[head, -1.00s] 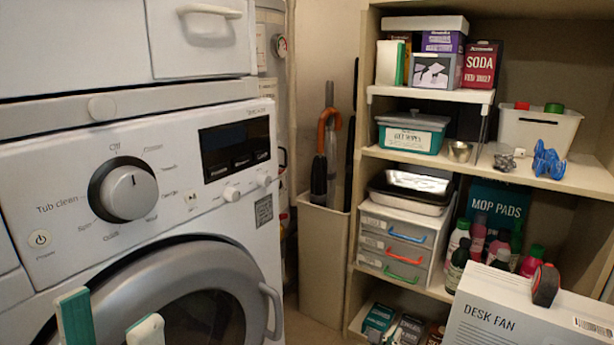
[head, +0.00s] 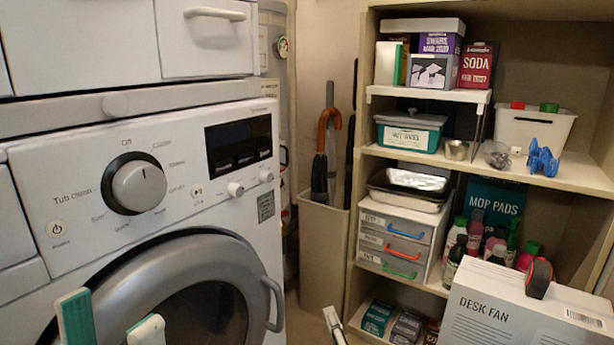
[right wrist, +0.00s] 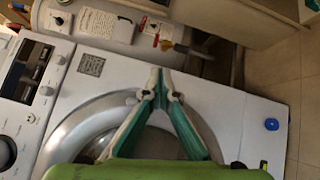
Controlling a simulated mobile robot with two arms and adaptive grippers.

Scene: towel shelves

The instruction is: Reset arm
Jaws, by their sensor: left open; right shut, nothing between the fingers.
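My left gripper (head: 110,318) shows at the bottom left of the head view, in front of the washing machine (head: 180,222). Its two teal-and-white fingers are apart, with nothing between them. My right gripper (head: 334,322) just enters the bottom middle of the head view, between the washer and the shelves. In the right wrist view its fingers (right wrist: 160,82) meet at the tips, shut and empty. The washer's round door (right wrist: 85,120) lies beyond them there. Most of both arms is out of view.
Open shelves (head: 585,178) stand at the right with boxes, bins and bottles. A desk fan box (head: 525,305) stands in front at the lower right, with a red-and-black item (head: 538,278) on top. A tall bin (head: 322,250) holding umbrellas stands between washer and shelves.

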